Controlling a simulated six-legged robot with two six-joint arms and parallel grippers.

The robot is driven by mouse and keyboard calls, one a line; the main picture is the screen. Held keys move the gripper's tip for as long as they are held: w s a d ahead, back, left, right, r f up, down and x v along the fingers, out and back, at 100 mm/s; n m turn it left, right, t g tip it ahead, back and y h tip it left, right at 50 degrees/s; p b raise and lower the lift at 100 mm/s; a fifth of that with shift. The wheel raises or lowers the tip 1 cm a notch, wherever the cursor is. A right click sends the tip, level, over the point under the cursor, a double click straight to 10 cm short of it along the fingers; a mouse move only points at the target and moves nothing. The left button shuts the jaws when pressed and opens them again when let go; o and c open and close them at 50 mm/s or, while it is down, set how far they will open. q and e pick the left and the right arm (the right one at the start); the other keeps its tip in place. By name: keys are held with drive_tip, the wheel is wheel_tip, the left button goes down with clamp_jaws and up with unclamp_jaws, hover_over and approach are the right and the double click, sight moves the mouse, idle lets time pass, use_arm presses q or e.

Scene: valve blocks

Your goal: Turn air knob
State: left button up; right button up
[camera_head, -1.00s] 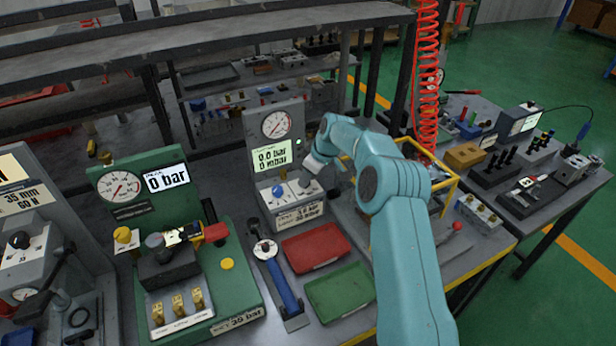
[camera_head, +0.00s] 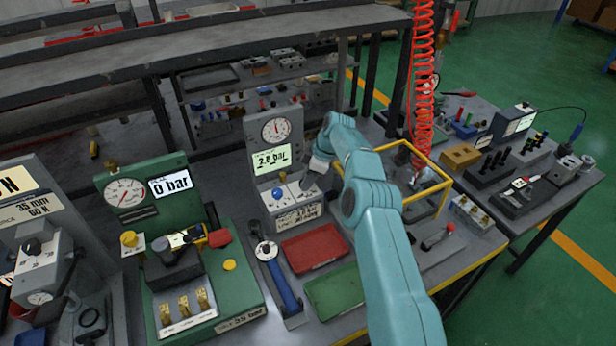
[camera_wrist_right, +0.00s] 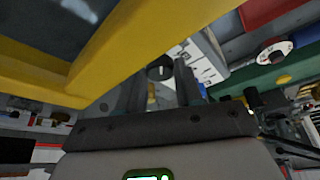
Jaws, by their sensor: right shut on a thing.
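The grey air panel (camera_head: 259,136) stands at the middle of the bench, with a round gauge (camera_head: 276,130) and a lit display (camera_head: 272,160) that reads about 2.0 bar. A blue knob (camera_head: 278,194) sits low on its front. My right gripper (camera_head: 311,183) is at the panel's right side, shut on the dark air knob; the fingers are small and partly hidden in the head view. In the right wrist view the dark round knob (camera_wrist_right: 160,68) shows between the ends of my two fingers. My left gripper is not in view.
A yellow frame (camera_head: 440,198) stands close to the right of my right arm. Red (camera_head: 314,249) and green (camera_head: 336,292) trays and a blue-handled tool (camera_head: 283,285) lie in front of the panel. A green test stand (camera_head: 236,288) is on the left. A red coiled hose (camera_head: 423,75) hangs behind.

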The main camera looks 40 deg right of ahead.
drive_tip(key=shift+a+f, duration=0.1)
drive_tip(key=shift+a, duration=0.05)
drive_tip(key=o, duration=1)
drive_tip(key=shift+o, duration=0.2)
drive_tip(key=shift+w, duration=0.1)
drive_tip(key=shift+r, duration=0.25)
drive_tip(key=p+v, duration=0.4)
drive_tip(key=v, duration=1.2)
drive_tip(key=shift+p, duration=0.4)
drive_tip(key=shift+f, duration=0.2)
